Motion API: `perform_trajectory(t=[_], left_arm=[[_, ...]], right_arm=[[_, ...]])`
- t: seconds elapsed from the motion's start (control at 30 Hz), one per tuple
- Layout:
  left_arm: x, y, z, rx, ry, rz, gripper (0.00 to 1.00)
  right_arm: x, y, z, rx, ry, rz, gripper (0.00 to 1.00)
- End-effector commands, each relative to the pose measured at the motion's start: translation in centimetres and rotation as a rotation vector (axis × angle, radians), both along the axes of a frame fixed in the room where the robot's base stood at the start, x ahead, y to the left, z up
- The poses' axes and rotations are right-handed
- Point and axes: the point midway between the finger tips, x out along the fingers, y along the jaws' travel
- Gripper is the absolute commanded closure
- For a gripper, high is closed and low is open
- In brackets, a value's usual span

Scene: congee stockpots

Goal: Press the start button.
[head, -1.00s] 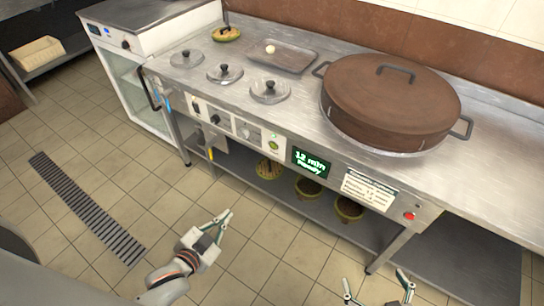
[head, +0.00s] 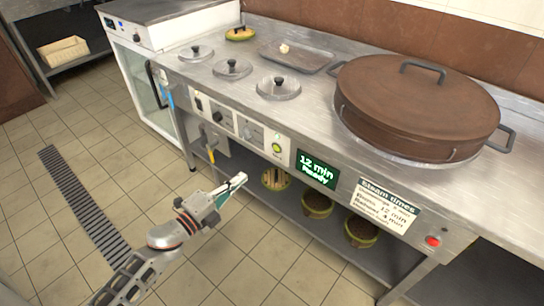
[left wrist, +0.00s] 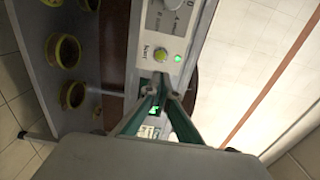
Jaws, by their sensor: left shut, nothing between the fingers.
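The start button (head: 277,148) is a round green-yellow button on a pale plate on the stove's front panel. It also shows in the left wrist view (left wrist: 160,54), beside a small printed label and a lit green lamp. My left gripper (head: 241,179) is shut and empty. It is in front of the panel, lower and to the left of the button in the head view. In the left wrist view the closed fingertips (left wrist: 160,77) appear just below the button; a gap seems to remain. My right gripper is not in view.
A green display (head: 316,169) reads "12 min Ready", right of the button. Knobs (head: 222,116) sit to its left, a red button (head: 433,240) far right. A large brown lidded pot (head: 415,105) stands on top. Baskets (head: 317,203) sit on the shelf below.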

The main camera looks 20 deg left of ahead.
Motion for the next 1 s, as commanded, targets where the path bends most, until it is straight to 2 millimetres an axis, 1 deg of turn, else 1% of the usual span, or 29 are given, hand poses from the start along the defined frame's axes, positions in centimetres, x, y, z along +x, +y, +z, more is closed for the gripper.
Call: perform_trajectory(t=[0.23,0.37,0.47,0.8,1.0], left_arm=[[0.1,0.0,0.1,-0.002,0.0,0.001,1.0],[0.9,-0.3,0.0,-0.003,0.001,0.001,1.0],[2.2,-0.8,0.1,-0.002,0.0,0.002,1.0],[8.3,-3.0,-0.2,-0.004,0.004,0.001,1.0],[11.2,-4.1,-0.3,-0.005,0.005,0.002,1.0]], right_arm=[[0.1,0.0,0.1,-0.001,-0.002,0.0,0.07],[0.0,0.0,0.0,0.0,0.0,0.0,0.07],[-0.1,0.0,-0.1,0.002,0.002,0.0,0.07],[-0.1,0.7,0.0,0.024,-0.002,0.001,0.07],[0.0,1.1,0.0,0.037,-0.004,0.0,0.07]])
